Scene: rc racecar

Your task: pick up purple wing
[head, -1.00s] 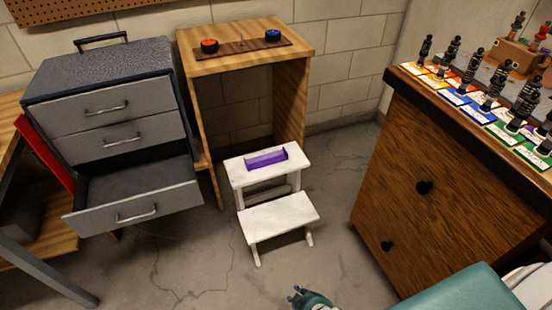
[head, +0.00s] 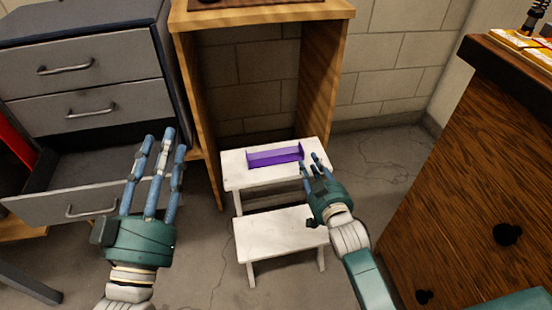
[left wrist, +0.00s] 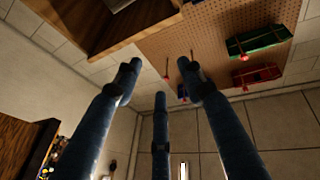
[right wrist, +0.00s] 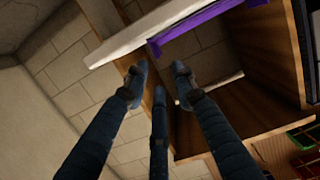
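The purple wing (head: 274,155) lies on the top step of the white step stool (head: 236,178), in the middle of the head view. It also shows at the top of the right wrist view (right wrist: 210,20). My right gripper (head: 314,166) is open and empty, its fingertips close to the wing's right end and over the stool's right edge. Whether they touch the wing I cannot tell. My left gripper (head: 160,140) is open and empty, raised in front of the grey drawer cabinet, well left of the stool.
The grey drawer cabinet (head: 85,68) at left has its bottom drawer (head: 75,207) pulled out. An open wooden stand (head: 190,100) stands behind the stool. A brown wooden cabinet (head: 470,180) is at right. Some floor (head: 385,165) is clear between stool and brown cabinet.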

